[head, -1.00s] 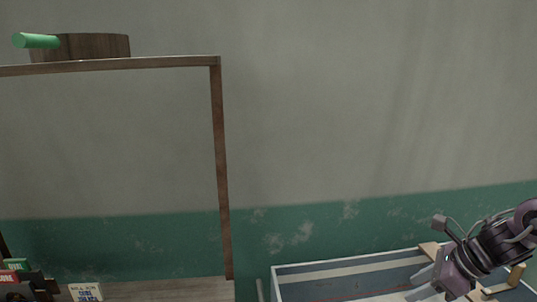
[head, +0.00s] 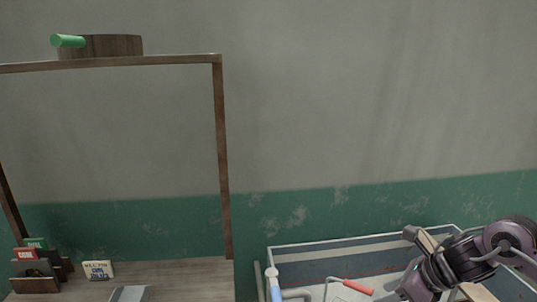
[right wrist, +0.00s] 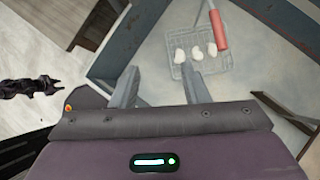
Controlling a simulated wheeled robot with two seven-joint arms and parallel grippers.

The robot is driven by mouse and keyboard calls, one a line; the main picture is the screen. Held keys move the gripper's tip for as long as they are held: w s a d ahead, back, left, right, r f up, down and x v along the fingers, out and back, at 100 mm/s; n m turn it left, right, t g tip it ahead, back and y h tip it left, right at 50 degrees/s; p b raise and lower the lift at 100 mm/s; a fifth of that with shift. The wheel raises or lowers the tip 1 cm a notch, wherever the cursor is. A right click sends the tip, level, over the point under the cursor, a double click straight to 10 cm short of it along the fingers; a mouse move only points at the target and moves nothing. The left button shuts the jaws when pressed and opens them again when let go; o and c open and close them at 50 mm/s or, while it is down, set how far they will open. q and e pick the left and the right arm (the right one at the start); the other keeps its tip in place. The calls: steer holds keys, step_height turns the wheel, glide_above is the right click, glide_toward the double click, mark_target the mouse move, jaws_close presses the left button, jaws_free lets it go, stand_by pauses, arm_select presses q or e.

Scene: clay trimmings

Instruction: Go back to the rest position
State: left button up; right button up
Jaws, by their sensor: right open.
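My right gripper (right wrist: 160,88) is open in the right wrist view, its two fingers apart with nothing between them. My left gripper is not in the head view.
The bin (head: 300,252) stands at the lower right, with a red-handled tool (head: 357,287) inside. At left a wooden frame (head: 222,150) rises from a table (head: 190,272), with a wooden tub (head: 110,45) and green cylinder (head: 68,41) on top. A small labelled block (head: 98,270) sits below.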

steer(key=s+a+f+m+t, duration=0.2)
steer(key=a+f+m+t, duration=0.1)
steer(key=a+m, duration=0.6)
steer(key=s+a+f+m+t, duration=0.2)
steer(key=a+m, duration=0.7)
steer(key=a, duration=0.1)
steer(key=s+d+f+m+g+h, duration=0.35)
steer(key=s+d+m, duration=0.25)
steer(key=s+m, duration=0.5)
steer(key=s+d+f+m+g+h, duration=0.25)
steer(key=s+d+f+m, duration=0.45)
steer(key=m, duration=0.7)
step_height(320, 180, down, 33)
steer(key=s+g+b, duration=0.1)
steer(key=s+b, duration=0.1)
steer(key=b, duration=0.4)
arm_select(q)
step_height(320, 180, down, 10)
steer(key=b, duration=0.4)
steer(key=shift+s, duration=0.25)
arm_select(e)
steer(key=s+d+f+g, duration=0.1)
steer(key=s+d+f, duration=0.1)
steer(key=s+f, duration=1.8)
step_height(320, 180, down, 3)
steer(key=shift+d+r+g, duration=0.15)
steer(key=shift+d+g, duration=0.15)
steer(key=shift+d, duration=0.1)
